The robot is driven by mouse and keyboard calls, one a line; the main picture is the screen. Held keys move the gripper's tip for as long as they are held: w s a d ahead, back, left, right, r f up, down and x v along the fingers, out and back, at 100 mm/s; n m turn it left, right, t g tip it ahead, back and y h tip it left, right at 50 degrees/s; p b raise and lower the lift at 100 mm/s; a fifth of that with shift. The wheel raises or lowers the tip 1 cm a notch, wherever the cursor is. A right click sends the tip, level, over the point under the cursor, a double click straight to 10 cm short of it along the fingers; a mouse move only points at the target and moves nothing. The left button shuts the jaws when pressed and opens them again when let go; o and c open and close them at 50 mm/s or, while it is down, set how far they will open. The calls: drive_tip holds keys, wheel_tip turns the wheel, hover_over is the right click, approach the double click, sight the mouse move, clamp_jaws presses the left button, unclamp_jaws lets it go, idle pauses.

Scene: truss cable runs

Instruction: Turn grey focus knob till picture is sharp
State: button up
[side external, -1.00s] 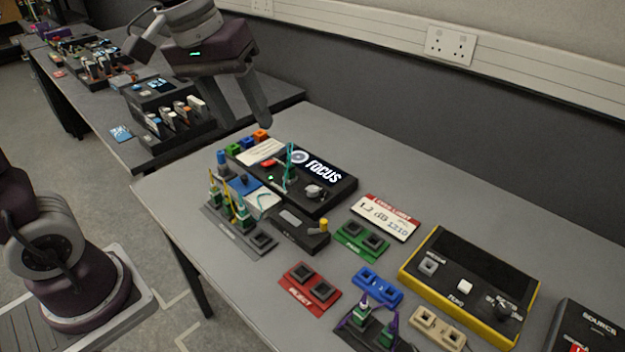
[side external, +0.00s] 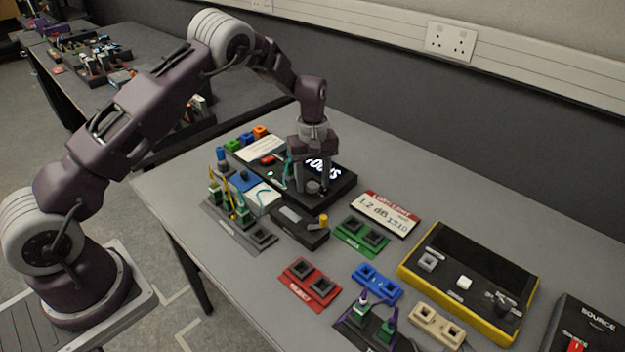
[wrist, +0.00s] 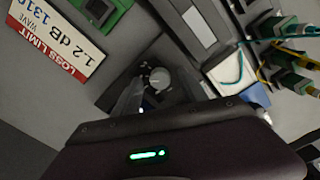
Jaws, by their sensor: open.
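The grey focus knob (side external: 314,186) sits on the black scope box (side external: 342,196) near its front right. It also shows as a round grey cap in the wrist view (wrist: 160,77). My gripper (side external: 312,183) points straight down over the knob. Its fingers are open, apparently one on each side of the knob; whether they touch it I cannot tell. The screen (side external: 324,168) on the box shows large white letters, partly hidden by my gripper, so I cannot judge their sharpness.
A small black unit with a yellow knob (side external: 323,220) stands just in front of the box. A rack of green connectors (side external: 243,214) is to the left. A loss limit card (side external: 386,214) and green holder (side external: 361,236) lie to the right.

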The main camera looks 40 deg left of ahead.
drive_tip(key=shift+f, duration=0.1)
drive_tip(key=shift+c, duration=0.2)
clamp_jaws()
drive_tip(key=m, duration=0.3)
drive_tip(key=shift+m, duration=2.5)
drive_tip(key=shift+o, duration=0.2)
unclamp_jaws()
